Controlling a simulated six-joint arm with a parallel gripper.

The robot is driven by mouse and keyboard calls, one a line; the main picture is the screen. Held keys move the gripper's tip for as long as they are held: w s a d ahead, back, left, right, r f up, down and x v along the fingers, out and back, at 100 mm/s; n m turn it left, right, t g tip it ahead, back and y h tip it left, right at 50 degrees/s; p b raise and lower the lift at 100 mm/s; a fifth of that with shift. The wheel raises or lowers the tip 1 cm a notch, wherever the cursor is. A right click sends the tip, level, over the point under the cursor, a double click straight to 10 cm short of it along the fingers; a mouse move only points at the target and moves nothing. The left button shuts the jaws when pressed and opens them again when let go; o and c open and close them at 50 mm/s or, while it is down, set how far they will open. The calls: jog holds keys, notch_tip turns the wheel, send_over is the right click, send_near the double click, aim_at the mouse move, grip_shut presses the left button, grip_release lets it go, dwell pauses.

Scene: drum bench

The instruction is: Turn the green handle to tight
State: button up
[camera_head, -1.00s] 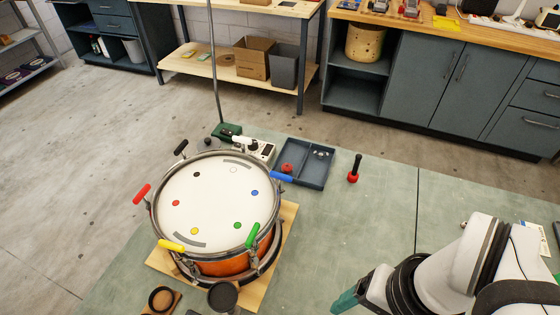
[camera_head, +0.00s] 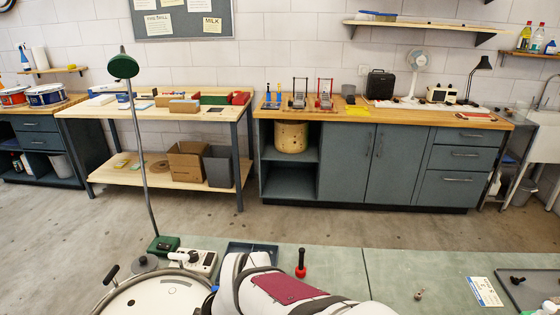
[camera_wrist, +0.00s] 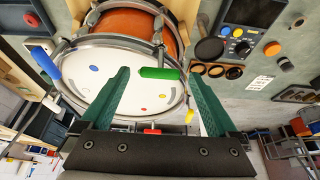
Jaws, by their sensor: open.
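The green handle (camera_wrist: 160,73) lies crosswise at the drum's rim in the wrist view. My gripper (camera_wrist: 158,77) is open. Its two dark green fingers show on either side of the handle, with gaps at both ends; I cannot tell how far it is from the handle in depth. The drum (camera_wrist: 125,22) has an orange shell and metal hoops. Its white head (camera_head: 155,298) shows only partly in the head view, at the bottom edge, with my arm over its right side. The green handle is out of sight in that view.
Other handles ring the drum: blue (camera_wrist: 47,64), yellow (camera_wrist: 190,116), red (camera_wrist: 152,131) and black (camera_head: 111,274). A red-and-black tool (camera_head: 301,264) stands on the bench beside my arm.

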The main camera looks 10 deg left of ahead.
jog(key=shift+x, duration=1.1)
jog(key=c, duration=1.4)
jog(key=shift+m, duration=0.3)
